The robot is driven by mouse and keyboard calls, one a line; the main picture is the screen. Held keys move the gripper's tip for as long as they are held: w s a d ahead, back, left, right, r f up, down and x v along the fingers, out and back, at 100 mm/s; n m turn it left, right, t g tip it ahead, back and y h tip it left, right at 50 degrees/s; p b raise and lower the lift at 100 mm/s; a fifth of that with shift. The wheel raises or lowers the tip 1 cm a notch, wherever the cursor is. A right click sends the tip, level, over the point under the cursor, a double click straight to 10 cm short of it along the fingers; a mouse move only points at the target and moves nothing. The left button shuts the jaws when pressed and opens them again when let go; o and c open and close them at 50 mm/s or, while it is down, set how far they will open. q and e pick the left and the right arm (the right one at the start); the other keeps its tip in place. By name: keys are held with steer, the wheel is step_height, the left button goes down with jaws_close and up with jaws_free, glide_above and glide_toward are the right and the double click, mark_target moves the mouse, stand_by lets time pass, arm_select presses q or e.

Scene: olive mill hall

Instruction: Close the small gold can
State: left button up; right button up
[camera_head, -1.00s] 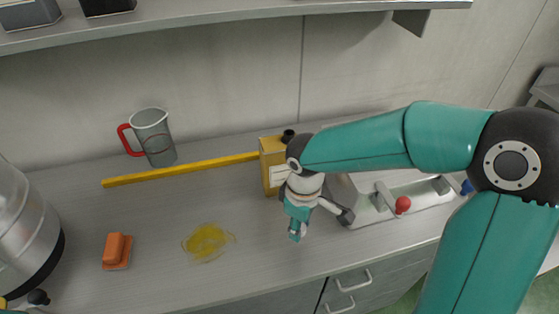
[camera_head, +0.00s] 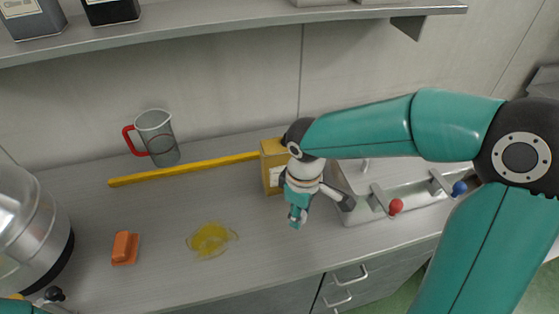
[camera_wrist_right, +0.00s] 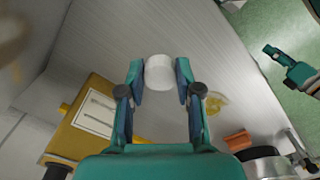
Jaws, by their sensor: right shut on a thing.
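The small gold can (camera_head: 272,165) stands upright on the bench, with a pale label on its side. My right arm and gripper partly cover it, and its top opening is hidden. It also shows at the left of the right wrist view (camera_wrist_right: 84,120). My right gripper (camera_head: 297,216) is just in front of the can and to its right, pointing down, apart from its top. Its fingers (camera_wrist_right: 159,75) are shut on a white round cap (camera_wrist_right: 158,72). Only a little of my left arm (camera_head: 22,309) shows at the lower left; its jaws are not clear.
A yellow oil puddle (camera_head: 211,238) and an orange sponge (camera_head: 125,247) lie on the bench. A jug with a red handle (camera_head: 157,137) and a yellow bar (camera_head: 185,169) are at the back. A steel vessel (camera_head: 30,225) is left, a lever tray (camera_head: 420,201) right, a shelf (camera_head: 235,27) above.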

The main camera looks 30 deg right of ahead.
steer(key=shift+r+p, duration=0.3)
steer(key=shift+r, duration=0.4)
steer(key=shift+w+f, duration=0.1)
